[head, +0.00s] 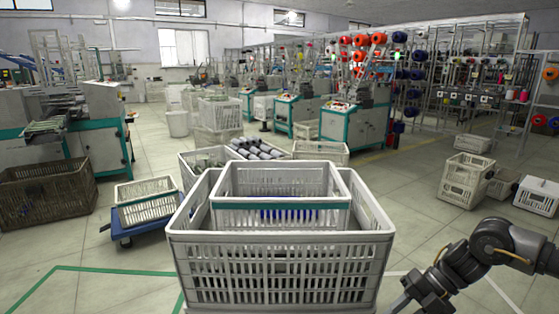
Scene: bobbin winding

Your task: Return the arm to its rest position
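My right arm comes in from the lower right, and its dark gripper (409,296) is at the bottom edge, to the right of the large crate. Its fingertips are partly cut off by the frame, so I cannot tell whether it is open or shut. My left gripper is not in view. A large white slatted crate (280,240) stands in front of me. A smaller white crate with a green band (280,205) sits in its top, and something blue shows through its slats.
Behind is a crate of dark and pale bobbins (258,149). A blue trolley with a white crate (148,205) and a brown crate (47,189) stand left. White crates (467,178) stand right. Winding machines (355,125) line the back.

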